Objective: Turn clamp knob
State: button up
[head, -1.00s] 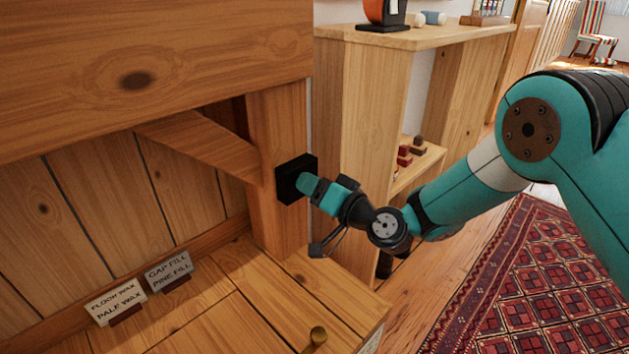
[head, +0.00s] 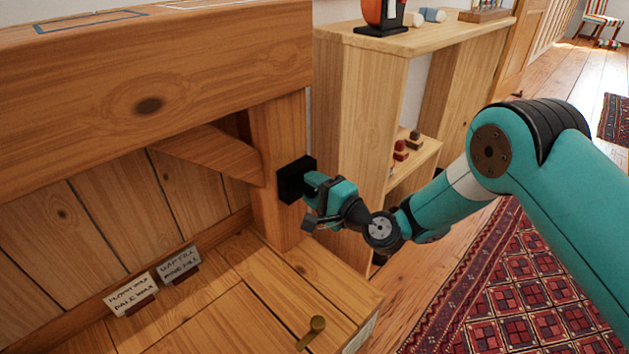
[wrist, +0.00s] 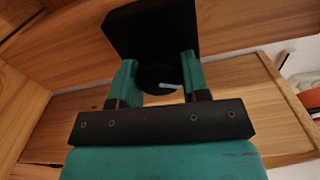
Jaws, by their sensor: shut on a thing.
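A black square clamp block (head: 291,180) is fixed to the timber post (head: 270,218) under the big beam. In the wrist view the block (wrist: 150,28) is at the top, with a round dark knob (wrist: 157,77) in front of it. The knob bears a short white mark, which lies nearly level in the wrist view. My gripper (head: 311,184) is at the block's face, and in the wrist view my gripper (wrist: 162,80) has one teal finger on each side of the knob, shut on it. In the head view the knob is hidden by the fingers.
A pale wooden shelf unit (head: 362,130) stands close behind my wrist, with small blocks on a lower shelf. A patterned red rug (head: 500,290) covers floor to the right.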

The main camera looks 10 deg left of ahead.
jog(key=m+p, duration=0.2)
jog(key=m, duration=0.3)
jog(key=shift+f+m+p, duration=0.1)
jog(key=shift+m+p, duration=0.3)
jog(key=shift+f, duration=0.1)
dwell(0.3)
jog(key=o, duration=0.9)
